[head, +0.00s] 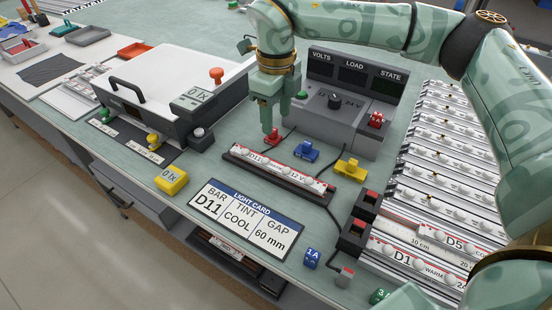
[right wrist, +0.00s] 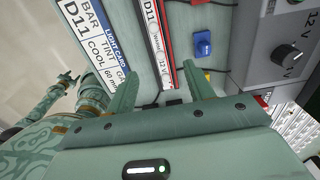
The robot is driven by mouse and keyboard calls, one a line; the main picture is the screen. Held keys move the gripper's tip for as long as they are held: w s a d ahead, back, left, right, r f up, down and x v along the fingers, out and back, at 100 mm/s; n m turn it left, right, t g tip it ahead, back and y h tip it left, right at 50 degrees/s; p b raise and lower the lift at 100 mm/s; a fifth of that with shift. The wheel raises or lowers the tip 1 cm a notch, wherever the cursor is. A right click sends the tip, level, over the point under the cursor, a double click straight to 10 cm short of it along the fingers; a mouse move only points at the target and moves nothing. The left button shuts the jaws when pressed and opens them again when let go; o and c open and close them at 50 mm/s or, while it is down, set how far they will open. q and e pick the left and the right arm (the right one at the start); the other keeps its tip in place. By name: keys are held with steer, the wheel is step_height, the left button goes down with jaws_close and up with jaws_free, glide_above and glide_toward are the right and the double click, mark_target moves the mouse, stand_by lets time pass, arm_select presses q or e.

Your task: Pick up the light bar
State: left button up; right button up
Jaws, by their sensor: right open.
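The light bar (head: 275,167) is a slim white strip with red edging, round lamps and the label D11. It lies in a dark holder (head: 312,190) mid-table. My right gripper (head: 270,128) is open and empty, above the table by the bar's left part. In the right wrist view, the light bar (right wrist: 157,38) runs away from between the open fingers of the right gripper (right wrist: 161,82). A patterned green arm with a small claw (right wrist: 67,79) shows at that view's left, too small to judge its jaws. The light card (head: 243,222) reads BAR D11, TINT COOL, GAP 60 mm.
A grey console (head: 338,118) with screens and a knob stands behind the bar. Blue (head: 305,151) and yellow (head: 350,168) clips sit close to the bar. A rack of other bars (head: 440,195) fills the right. A lidded box (head: 165,92) stands left.

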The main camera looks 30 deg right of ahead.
steer(key=b, duration=0.2)
glide_above(276, 164)
steer(key=f, duration=0.8)
steer(key=shift+w+f, duration=0.15)
steer(key=shift+w, duration=0.15)
steer(key=shift+s+f, duration=0.1)
steer(key=shift+f, duration=0.35)
steer(key=shift+f+b, duration=0.3)
step_height(276, 164, down, 5)
steer(key=shift+s+r+b, duration=0.15)
steer(key=shift+b, duration=0.75)
arm_select(q)
steer(key=f, duration=0.1)
steer(key=s+f, duration=0.1)
steer(key=f, duration=0.1)
steer(key=s+f, duration=0.1)
steer(key=shift+a+f, duration=0.2)
steer(key=shift+f, duration=0.05)
arm_select(e)
steer(key=shift+r, duration=0.15)
arm_select(q)
steer(key=shift+a, duration=0.1)
arm_select(e)
steer(key=c, duration=1.1)
